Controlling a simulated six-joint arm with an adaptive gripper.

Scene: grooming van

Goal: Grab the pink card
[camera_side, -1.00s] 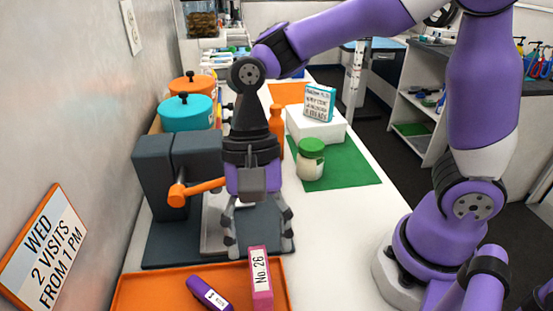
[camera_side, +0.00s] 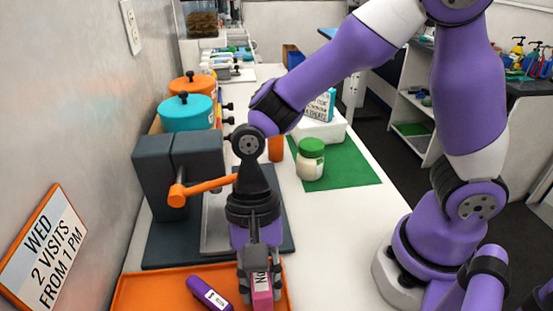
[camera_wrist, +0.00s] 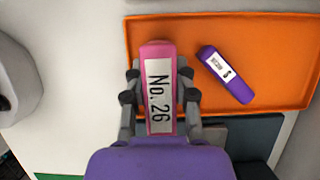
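The pink card (camera_side: 262,299) is a thick upright piece with a white "No. 26" label, at the right part of the orange tray (camera_side: 165,290). In the wrist view the pink card (camera_wrist: 159,52) lies between the two fingers of my gripper (camera_wrist: 159,80), one finger close along each side. My gripper (camera_side: 262,276) also shows in the side view, low over the tray with its fingers around the card's upper part. I cannot tell whether the fingers press on the card. The side view hides part of the label behind the gripper.
A purple card (camera_side: 209,293) lies in the tray left of the pink one; it also shows in the wrist view (camera_wrist: 226,74). A dark press with an orange handle (camera_side: 205,188) stands behind. A green-lidded jar (camera_side: 311,160) stands on a green mat (camera_side: 350,168). The white counter right of the tray is clear.

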